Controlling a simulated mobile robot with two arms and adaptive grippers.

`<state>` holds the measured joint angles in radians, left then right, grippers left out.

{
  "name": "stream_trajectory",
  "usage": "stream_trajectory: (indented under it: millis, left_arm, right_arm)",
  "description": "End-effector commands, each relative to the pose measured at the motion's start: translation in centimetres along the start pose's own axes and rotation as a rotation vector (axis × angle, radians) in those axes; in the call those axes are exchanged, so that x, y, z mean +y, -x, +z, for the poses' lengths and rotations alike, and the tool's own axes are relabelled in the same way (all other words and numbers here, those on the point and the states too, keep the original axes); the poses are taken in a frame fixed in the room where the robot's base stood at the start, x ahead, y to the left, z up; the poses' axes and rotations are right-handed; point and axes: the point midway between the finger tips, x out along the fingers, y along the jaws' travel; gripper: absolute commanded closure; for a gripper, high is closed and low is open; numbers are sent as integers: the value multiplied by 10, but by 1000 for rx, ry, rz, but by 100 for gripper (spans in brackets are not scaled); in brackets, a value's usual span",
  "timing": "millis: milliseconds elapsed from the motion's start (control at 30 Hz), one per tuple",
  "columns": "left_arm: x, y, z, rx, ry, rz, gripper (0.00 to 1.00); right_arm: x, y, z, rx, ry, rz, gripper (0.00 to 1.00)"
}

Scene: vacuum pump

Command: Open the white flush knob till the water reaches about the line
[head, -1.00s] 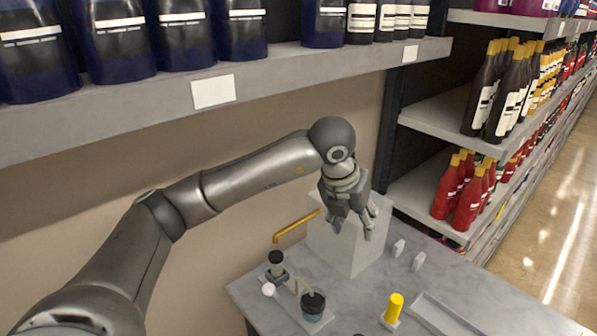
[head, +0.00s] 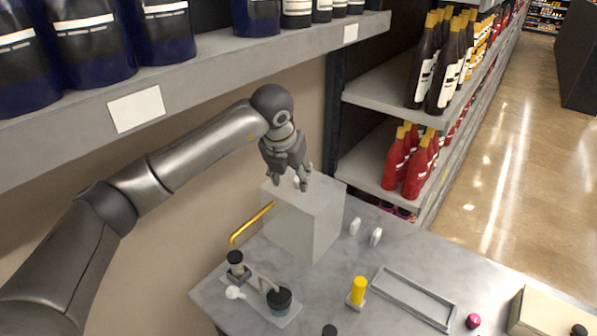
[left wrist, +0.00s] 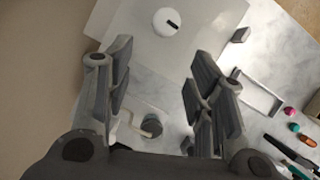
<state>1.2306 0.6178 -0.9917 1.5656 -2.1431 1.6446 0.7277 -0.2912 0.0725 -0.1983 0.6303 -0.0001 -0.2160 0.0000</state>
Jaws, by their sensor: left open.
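The white flush knob (left wrist: 168,22) is a round white disc with a dark mark, on top of the pale box-shaped tank (left wrist: 140,50) in the left wrist view. In the head view a bit of the knob (head: 297,183) shows between my fingers on the tank (head: 290,227). My left gripper (head: 290,182) is open and points down just above the tank top; its fingers also show in the left wrist view (left wrist: 161,62), apart and empty, with the knob ahead between them. I make out no water or level line. My right gripper is not in view.
A gold pipe (head: 251,223) runs from the tank's left side. A small dark pump device (head: 279,298), a yellow cylinder (head: 358,290) and a grey tray (head: 412,300) are on the grey table (head: 345,260). A shelf with dark containers (head: 200,75) hangs above the arm.

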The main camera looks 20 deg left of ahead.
Motion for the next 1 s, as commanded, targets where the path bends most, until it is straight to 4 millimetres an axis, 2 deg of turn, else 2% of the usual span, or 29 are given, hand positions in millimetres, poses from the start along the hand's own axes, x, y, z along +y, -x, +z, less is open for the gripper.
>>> stream_trajectory:
  millis: [33,133,300,467,600,967,1000]
  left_arm:
    - [-1,0,7,1,0,-1,51]
    - [-1,-5,19,1,1,-1,51]
    - [0,-14,35,3,1,0,51]
    - [-1,-43,33,5,-1,0,51]
    - [0,-57,33,1,0,0,51]
    - [0,-64,32,0,-1,0,51]
    - [0,-64,32,0,-1,0,54]
  right_arm:
    - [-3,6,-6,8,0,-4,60]
    - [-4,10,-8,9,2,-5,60]
    - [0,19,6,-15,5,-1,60]
    - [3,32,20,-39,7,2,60]
    - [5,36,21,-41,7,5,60]
    - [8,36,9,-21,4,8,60]
    - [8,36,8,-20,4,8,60]
